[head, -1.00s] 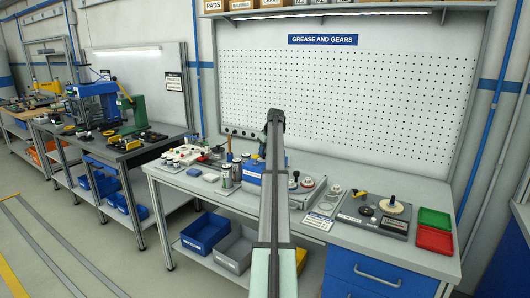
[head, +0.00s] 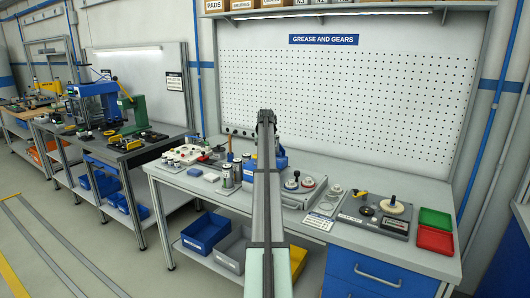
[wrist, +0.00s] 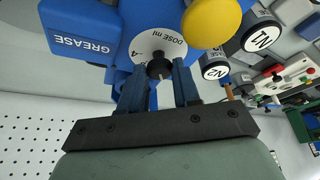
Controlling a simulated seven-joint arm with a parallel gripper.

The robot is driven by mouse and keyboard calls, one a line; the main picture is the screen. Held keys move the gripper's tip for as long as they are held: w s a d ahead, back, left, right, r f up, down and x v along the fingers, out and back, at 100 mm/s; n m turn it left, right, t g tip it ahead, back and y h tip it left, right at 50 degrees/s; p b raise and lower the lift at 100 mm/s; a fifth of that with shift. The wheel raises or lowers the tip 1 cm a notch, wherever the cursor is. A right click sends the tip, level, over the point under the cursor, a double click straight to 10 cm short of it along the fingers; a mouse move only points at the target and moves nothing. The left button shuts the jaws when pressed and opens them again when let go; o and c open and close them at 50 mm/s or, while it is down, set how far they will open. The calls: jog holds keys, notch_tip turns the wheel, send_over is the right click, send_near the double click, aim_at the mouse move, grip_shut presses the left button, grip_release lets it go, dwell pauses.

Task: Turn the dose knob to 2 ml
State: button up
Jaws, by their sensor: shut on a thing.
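The dose knob (wrist: 159,68) is a small dark knob at the centre of a white dial (wrist: 160,45) marked "DOSE ml", seen upside down in the wrist view. A "4" shows on the dial's left side; other numbers are hidden or unreadable. The dial is on the blue grease unit (wrist: 80,35), labelled "GREASE". My gripper (wrist: 158,76) has its two fingers on either side of the knob, shut on it. I cannot tell which number the knob points at. In the head view my arm hides most of the blue unit (head: 281,160) and the knob.
A yellow rounded part (wrist: 211,22) is close beside the dial. White-lidded tins (wrist: 215,68) stand near it. On the bench are a grey plate with round parts (head: 375,218), a green tray (head: 435,218) and a red tray (head: 434,239). A pegboard (head: 350,100) stands behind.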

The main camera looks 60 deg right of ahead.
jog(key=shift+w+m+g, duration=0.1)
jog(key=shift+m+g, duration=0.3)
jog(key=shift+m, duration=0.7)
jog(key=o, duration=1.1)
jog(key=shift+c, duration=0.2)
jog(key=shift+a, duration=0.1)
jog(key=v, duration=1.3)
jog(key=shift+a+r, duration=0.3)
